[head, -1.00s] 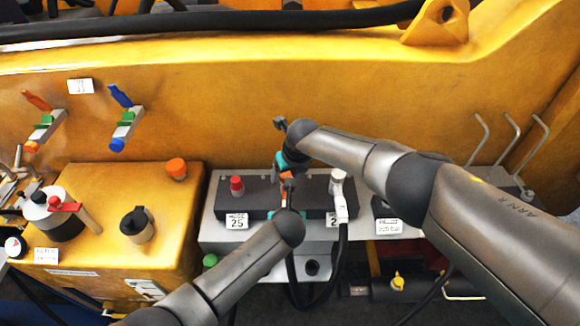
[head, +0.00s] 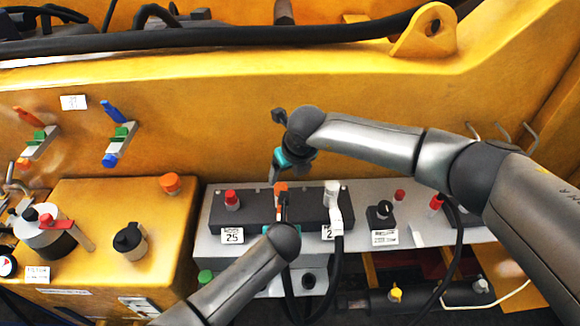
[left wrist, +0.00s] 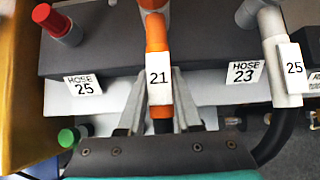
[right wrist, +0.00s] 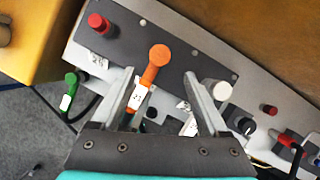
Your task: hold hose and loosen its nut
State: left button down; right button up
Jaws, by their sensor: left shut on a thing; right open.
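The orange hose (left wrist: 158,95) ends in an orange elbow with a round orange nut (right wrist: 160,54) on the dark manifold block (head: 259,208). A white tag reading 21 (left wrist: 160,68) hangs on the hose. My right gripper (right wrist: 159,74) is open and empty. Its fingers straddle the orange nut in the right wrist view, and in the head view it (head: 276,167) stands behind and above the nut; contact is not visible.
A red cap (left wrist: 62,24) sits left of the hose. A white hose (left wrist: 280,55) tagged 25 is at the right, by the HOSE 23 label (left wrist: 243,70). A black knob (head: 381,212) stands further right. The yellow wall rises behind.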

jog(key=shift+v, duration=1.7)
pick_arm(q)
jog(key=c, duration=0.5)
grip_release()
